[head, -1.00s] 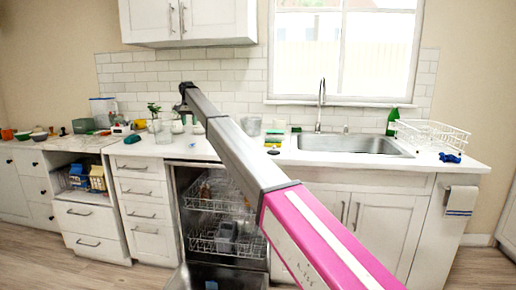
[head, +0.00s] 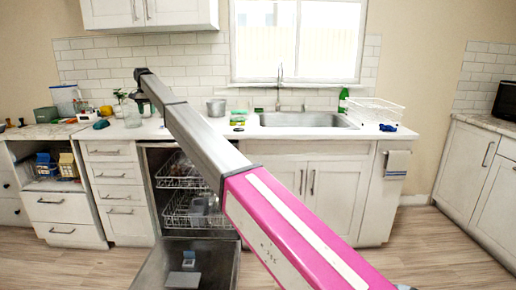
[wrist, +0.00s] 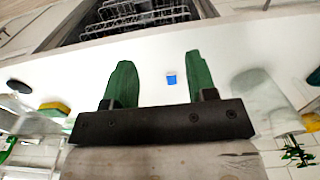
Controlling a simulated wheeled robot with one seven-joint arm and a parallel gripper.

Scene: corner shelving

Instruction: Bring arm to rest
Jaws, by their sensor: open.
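My gripper (wrist: 160,82) is open in the wrist view, with two green fingers spread apart and nothing between them that it holds. Below and beyond the fingers lies the white countertop (wrist: 45,75), with a small blue object (wrist: 171,79) in the gap. In the head view my arm stretches out from the lower right toward the counter. The gripper there (head: 140,98) is small and dark, over the counter left of the sink.
The dishwasher (head: 205,265) stands open below the counter, its door down and racks showing. Glass jars (head: 132,114) and a grey pot (head: 216,107) stand near the gripper. The sink (head: 305,120) and a white dish rack (head: 372,110) are to the right. Open floor (head: 425,250) lies at right.

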